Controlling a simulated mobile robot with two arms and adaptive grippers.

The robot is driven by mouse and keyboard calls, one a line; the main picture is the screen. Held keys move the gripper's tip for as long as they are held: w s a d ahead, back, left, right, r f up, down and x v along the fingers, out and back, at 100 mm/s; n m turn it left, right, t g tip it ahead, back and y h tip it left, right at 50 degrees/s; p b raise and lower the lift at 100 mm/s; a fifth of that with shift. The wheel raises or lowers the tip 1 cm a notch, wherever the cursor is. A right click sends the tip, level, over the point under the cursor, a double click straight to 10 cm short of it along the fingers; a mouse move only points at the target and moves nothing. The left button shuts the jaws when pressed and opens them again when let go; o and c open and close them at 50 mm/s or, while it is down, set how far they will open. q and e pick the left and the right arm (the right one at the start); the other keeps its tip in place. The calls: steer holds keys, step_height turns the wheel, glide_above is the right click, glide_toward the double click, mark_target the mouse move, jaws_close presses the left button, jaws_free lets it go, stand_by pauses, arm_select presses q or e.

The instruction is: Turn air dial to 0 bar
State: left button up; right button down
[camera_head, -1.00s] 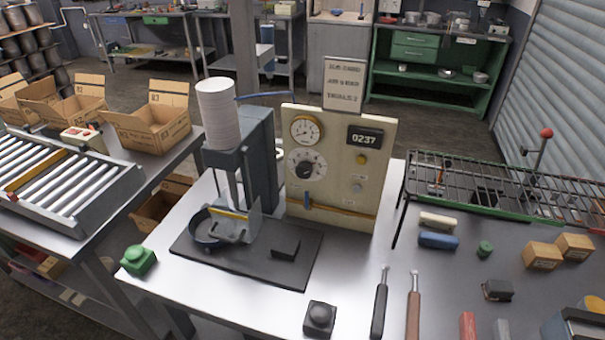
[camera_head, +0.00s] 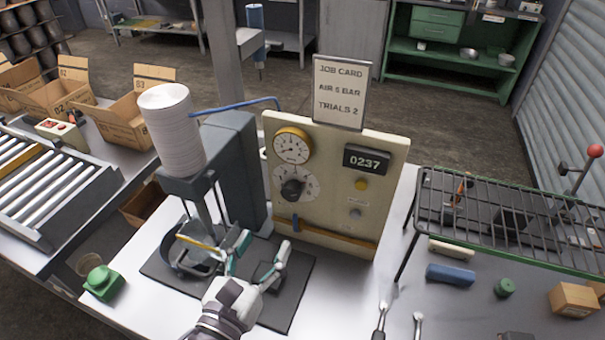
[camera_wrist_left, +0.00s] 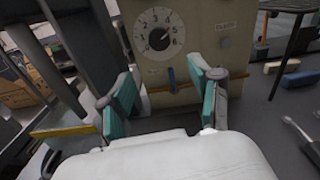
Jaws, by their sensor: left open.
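The air dial (camera_head: 292,188) is a black knob on a pale numbered disc, low on the left of the cream control panel (camera_head: 387,200). It also shows in the left wrist view (camera_wrist_left: 159,38), its pointer turned toward the high numbers at the right. A round gauge (camera_head: 292,146) with a yellow rim sits above it. My left gripper (camera_head: 260,252) is open and empty in front of and below the dial, apart from it. In the left wrist view its teal-padded fingers (camera_wrist_left: 165,97) stand wide, with the dial beyond and between them. My right gripper is not in view.
The press with its white cylinder stack (camera_head: 172,128) stands left of the panel. A blue lever (camera_head: 296,224) and an orange strip are below the dial. A wire rack (camera_head: 510,212) stands right.

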mark_target(289, 197)
arm_select(q)
steer(key=p+x, duration=0.1)
steer(key=x, duration=0.2)
steer(key=p+x, duration=0.1)
steer(key=x, duration=0.3)
steer(key=p+x, duration=0.1)
steer(key=x, duration=0.3)
steer(key=shift+r, duration=0.35)
steer(key=shift+w+d, duration=0.2)
steer(key=shift+w, duration=0.1)
steer(key=shift+w+d+f, duration=0.1)
steer(key=shift+w, duration=0.2)
steer(key=shift+c, duration=0.6)
steer(key=c, duration=0.8)
steer(key=shift+c, duration=1.2)
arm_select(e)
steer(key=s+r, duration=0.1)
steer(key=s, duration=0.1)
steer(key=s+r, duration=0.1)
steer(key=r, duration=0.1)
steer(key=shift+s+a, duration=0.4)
